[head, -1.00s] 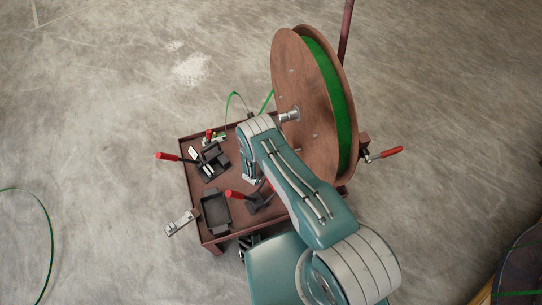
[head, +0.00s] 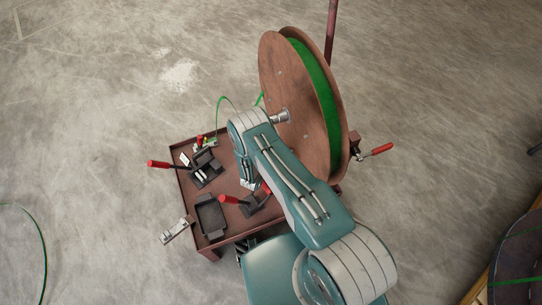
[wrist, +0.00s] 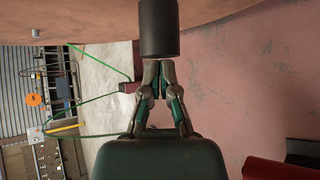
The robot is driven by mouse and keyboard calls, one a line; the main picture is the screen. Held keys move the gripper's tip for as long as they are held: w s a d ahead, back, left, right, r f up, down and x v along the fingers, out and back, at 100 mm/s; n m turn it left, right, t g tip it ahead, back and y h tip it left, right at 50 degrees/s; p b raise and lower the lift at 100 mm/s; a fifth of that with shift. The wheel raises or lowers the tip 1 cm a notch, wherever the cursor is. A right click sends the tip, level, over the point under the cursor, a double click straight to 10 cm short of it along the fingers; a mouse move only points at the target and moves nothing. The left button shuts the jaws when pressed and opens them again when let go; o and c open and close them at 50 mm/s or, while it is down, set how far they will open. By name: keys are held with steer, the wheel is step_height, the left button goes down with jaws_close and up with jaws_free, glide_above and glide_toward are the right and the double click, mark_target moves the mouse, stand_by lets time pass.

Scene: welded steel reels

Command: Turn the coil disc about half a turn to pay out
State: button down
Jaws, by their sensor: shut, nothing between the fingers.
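The coil disc (head: 287,72) is a large brown reel standing upright, with green strap (head: 322,80) wound between its two flanges. A dark cylinder (wrist: 158,28) stands just beyond the fingertips, in front of the reel's brown face (wrist: 85,22). I cannot tell whether the fingertips touch it.
A brown tray table (head: 222,180) beside the reel holds black tools with red handles (head: 160,164) and a small black tray (head: 211,215). A red-handled crank (head: 376,150) sticks out at right. Green strap trails on the floor at left (head: 42,245). Open floor lies at far left.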

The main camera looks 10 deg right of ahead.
steer(key=shift+s, duration=0.15)
steer(key=s+d+r+n+g, duration=0.2)
steer(key=s+r+n+g, duration=0.2)
steer(key=s+r+g, duration=0.5)
step_height(320, 180, up, 17)
steer(key=w+n+g+h, duration=0.1)
steer(key=n+g+h, duration=0.1)
steer(key=g, duration=0.4)
steer(key=shift+a+n+g, duration=0.4)
steer(key=shift+n, duration=0.3)
steer(key=shift+w+r, duration=0.1)
stand_by(0.4)
